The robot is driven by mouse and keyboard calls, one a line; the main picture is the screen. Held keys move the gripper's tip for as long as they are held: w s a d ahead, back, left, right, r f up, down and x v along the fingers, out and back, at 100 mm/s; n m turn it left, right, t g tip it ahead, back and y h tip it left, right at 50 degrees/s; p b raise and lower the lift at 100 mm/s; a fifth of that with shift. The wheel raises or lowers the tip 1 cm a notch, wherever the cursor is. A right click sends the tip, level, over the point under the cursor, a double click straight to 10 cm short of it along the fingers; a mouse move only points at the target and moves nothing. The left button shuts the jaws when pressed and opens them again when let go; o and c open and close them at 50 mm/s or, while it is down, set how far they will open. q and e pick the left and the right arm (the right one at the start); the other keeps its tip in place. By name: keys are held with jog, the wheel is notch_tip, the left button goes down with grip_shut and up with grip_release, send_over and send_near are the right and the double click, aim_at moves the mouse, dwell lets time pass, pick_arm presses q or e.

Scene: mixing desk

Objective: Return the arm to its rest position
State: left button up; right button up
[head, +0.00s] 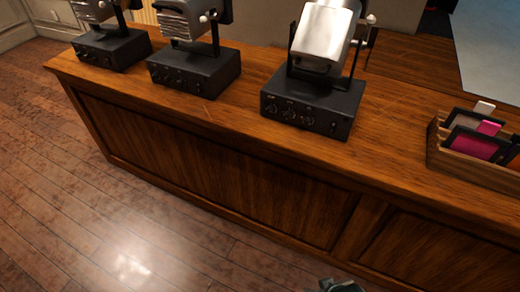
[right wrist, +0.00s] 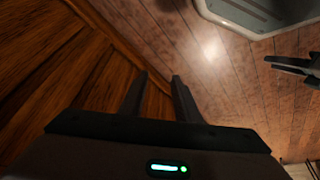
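My right gripper (right wrist: 160,76) shows in the right wrist view with its two dark fingers apart and nothing between them. It is in front of the desk's wooden side, above the floor. A second dark gripper, seemingly my left (right wrist: 272,64), shows at the right edge of that view; how far its fingers are apart is unclear. In the head view a small dark part of mine shows at the bottom edge, mostly cut off. The wooden desk (head: 230,112) crosses the head view.
Three black mixing machines (head: 112,50) (head: 195,68) (head: 312,104) with metal drums stand on the desk. A wooden crate (head: 436,160) holding framed cards, one pink, is at the right. The plank floor (head: 100,200) in front of the desk is clear.

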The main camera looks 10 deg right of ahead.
notch_tip(320, 180, down, 23)
jog(key=s+a+t, duration=0.1)
jog(key=s+a, duration=0.1)
jog(key=shift+a+t+y, duration=0.3)
jog(key=shift+y, duration=0.1)
dwell(0.3)
jog(key=shift+c, duration=0.5)
dwell(0.8)
